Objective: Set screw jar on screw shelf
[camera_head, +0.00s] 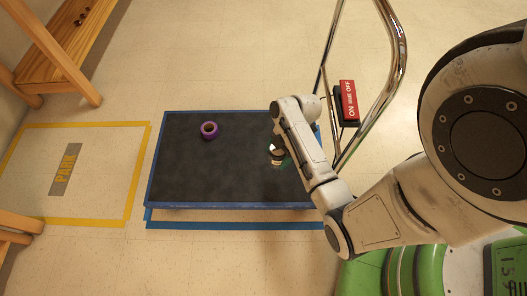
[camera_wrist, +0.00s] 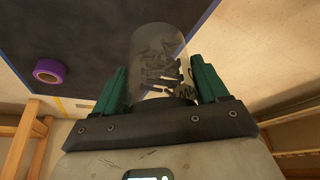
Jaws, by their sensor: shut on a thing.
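The screw jar (camera_wrist: 158,62) is clear, with dark screws inside, and stands between the two green fingers of my gripper (camera_wrist: 161,88) in the wrist view. The gripper is shut on it. In the head view my gripper (camera_head: 279,148) is over the right part of the black cart deck (camera_head: 215,175), and a small part of the jar (camera_head: 276,161) shows below it. I cannot tell whether the jar touches the deck. No shelf is clearly identifiable as the screw shelf.
A purple tape roll (camera_head: 209,130) lies on the deck, left of the jar. A chrome handle (camera_head: 400,60) with a red sign (camera_head: 348,100) rises at the cart's right. A wooden bench (camera_head: 65,40) stands upper left. Floor inside the yellow parking outline (camera_head: 128,190) is clear.

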